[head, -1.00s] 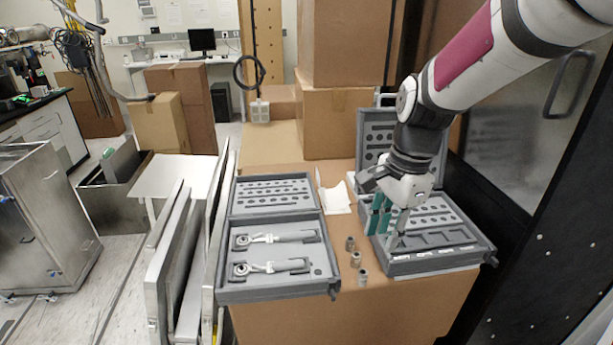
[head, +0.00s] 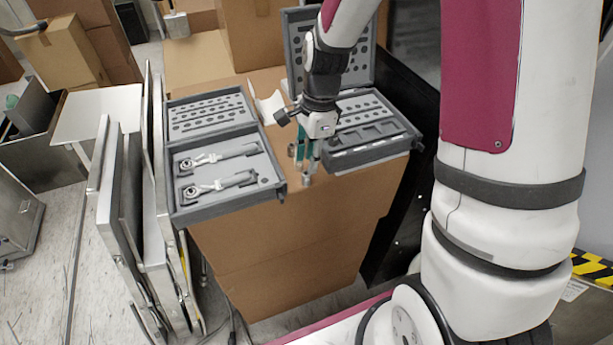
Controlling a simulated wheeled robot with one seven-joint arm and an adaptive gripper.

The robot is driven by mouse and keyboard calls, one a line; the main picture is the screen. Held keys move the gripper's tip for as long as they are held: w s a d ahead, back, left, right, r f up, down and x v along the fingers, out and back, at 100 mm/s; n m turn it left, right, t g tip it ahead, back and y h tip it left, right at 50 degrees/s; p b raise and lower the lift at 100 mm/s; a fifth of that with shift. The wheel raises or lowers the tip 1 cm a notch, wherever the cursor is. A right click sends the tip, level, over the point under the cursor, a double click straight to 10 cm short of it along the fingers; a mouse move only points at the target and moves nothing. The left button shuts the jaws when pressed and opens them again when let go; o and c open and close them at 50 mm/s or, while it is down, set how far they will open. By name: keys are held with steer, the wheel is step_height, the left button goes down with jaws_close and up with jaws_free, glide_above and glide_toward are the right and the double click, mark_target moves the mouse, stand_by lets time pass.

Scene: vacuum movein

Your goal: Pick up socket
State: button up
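Small metal sockets stand on the cardboard box top between two grey tool cases. The nearest socket (head: 307,180) is just below and in front of my gripper. Another socket (head: 291,150) shows just left of the fingers. A third is largely hidden by the gripper. My gripper (head: 308,168) points down over the row of sockets, with its fingers apart and a green pad showing. No held socket can be made out. The fingertips are low, close to the sockets; contact cannot be told.
The left case (head: 218,210) lies open with two ratchet wrenches in it. The right case (head: 375,157) is open close behind my gripper, its lid upright. Metal panels (head: 118,190) lean left of the cardboard box (head: 290,250). The box top is narrow between the cases.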

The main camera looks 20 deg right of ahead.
mark_target(306, 178)
steer(key=shift+a+f+p, duration=0.15)
steer(key=shift+f+p, duration=0.1)
steer(key=shift+f, duration=0.95)
steer(key=shift+a+f+p, duration=0.15)
steer(key=shift+f+p, duration=0.1)
steer(key=shift+f, duration=0.95)
jaws_close()
